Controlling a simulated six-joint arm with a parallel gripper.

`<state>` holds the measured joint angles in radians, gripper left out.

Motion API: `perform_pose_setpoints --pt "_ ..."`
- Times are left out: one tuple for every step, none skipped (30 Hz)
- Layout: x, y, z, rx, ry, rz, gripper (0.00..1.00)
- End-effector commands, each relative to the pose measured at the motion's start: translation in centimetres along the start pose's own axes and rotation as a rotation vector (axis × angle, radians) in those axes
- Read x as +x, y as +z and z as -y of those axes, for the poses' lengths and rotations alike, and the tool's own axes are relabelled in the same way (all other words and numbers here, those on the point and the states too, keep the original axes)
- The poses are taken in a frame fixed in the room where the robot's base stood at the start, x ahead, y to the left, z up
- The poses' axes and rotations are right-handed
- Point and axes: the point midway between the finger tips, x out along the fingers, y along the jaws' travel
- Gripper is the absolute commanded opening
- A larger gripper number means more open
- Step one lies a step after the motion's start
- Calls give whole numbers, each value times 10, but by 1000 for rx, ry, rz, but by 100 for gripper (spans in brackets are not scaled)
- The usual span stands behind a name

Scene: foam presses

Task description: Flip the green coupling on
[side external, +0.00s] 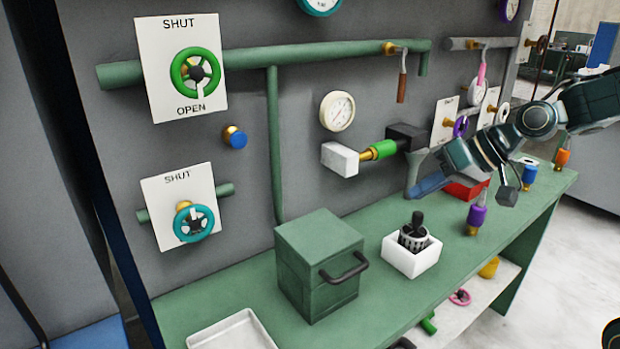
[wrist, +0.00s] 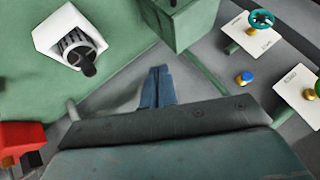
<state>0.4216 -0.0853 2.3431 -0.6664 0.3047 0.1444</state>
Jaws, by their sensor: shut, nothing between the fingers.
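The green coupling (side external: 384,149) is a bright green sleeve on a brass fitting. It sits on the wall panel in the side view, between a white block (side external: 340,159) on its left and a black block (side external: 406,137) on its right. I cannot make it out in the wrist view. My gripper (side external: 417,192) is below and to the right of the coupling, apart from it, with its blue fingers pointing down and left. In the wrist view my fingers (wrist: 157,86) are together and empty.
A green box with a black handle (side external: 319,264), a white holder (side external: 412,259) with a dark knobbed part and a red box (side external: 466,190) stand on the green bench. A round gauge (side external: 337,111) hangs above left of the coupling. A teal handwheel (side external: 193,222) is further left.

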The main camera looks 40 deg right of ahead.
Motion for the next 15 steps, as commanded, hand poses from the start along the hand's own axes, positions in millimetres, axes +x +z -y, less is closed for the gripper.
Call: perform_pose_setpoints --pt "5 -6 -5 30 -22 -10 0" --pt "7 -10 -7 46 -36 -20 0" --pt "10 -14 -10 67 -56 -32 0" --pt "12 -18 -12 84 -70 -40 0" --pt "15 -21 -14 101 -84 -50 0" --pt "17 -25 -17 123 -104 -62 0" --pt "19 -29 -20 141 -118 -74 0" --pt "21 -32 -22 158 -133 -83 0" --pt "23 -37 -26 183 -153 -98 0" --pt "24 -41 -29 201 -167 -109 0" --pt "25 -44 -32 221 -182 -120 0" --pt "27 -48 -37 247 -201 -136 0" --pt "28 -52 -40 265 -215 -147 0" --pt "29 -55 -44 286 -231 -161 0" --pt "30 -60 -49 312 -250 -177 0"
